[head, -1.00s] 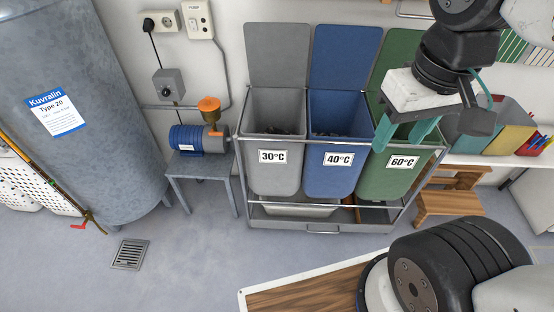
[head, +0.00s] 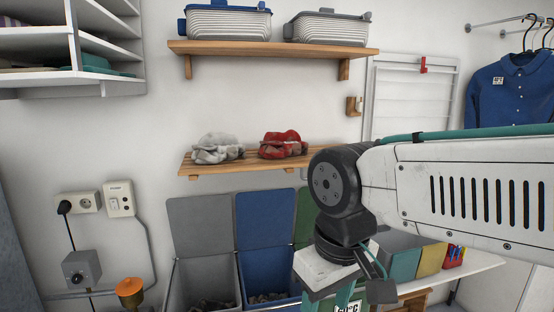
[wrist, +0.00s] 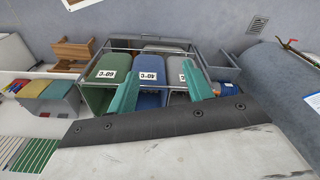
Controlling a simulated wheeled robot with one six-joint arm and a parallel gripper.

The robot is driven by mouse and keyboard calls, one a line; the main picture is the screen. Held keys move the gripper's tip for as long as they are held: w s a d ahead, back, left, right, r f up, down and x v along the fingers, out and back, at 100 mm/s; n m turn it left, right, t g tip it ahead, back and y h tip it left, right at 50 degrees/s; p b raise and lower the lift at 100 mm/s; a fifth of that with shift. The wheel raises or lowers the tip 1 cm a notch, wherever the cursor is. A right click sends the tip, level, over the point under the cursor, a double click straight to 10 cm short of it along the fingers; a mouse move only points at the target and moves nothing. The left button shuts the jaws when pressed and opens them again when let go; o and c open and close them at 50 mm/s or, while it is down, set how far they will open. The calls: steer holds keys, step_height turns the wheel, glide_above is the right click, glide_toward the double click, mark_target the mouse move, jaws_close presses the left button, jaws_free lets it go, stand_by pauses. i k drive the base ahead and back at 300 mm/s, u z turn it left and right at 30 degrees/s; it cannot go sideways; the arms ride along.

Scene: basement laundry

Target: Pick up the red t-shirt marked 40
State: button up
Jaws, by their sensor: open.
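A crumpled red garment (head: 284,145) with grey-white patches lies on the slatted wooden shelf (head: 225,165) on the wall, in the head view. No mark 40 can be read on it. A crumpled white-grey garment (head: 218,149) lies to its left, a small gap apart. My gripper (head: 346,300) is low in the head view, below and to the right of the red garment, over the bins. In the wrist view its teal fingers (wrist: 158,85) are apart with nothing held between them. The red garment is not in the wrist view.
Open bins stand below the shelf: grey (head: 190,285), blue (head: 268,280) and a green one (wrist: 106,68) marked 60°C. An upper shelf (head: 270,52) carries two baskets. A blue shirt (head: 505,95) hangs at right. White shelving (head: 100,75) stands upper left.

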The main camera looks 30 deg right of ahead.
mark_target(275, 144)
steer(key=u, duration=0.05)
steer(key=k, duration=0.55)
steer(key=z, duration=0.95)
steer(key=i, duration=1.65)
steer(key=u, duration=0.3)
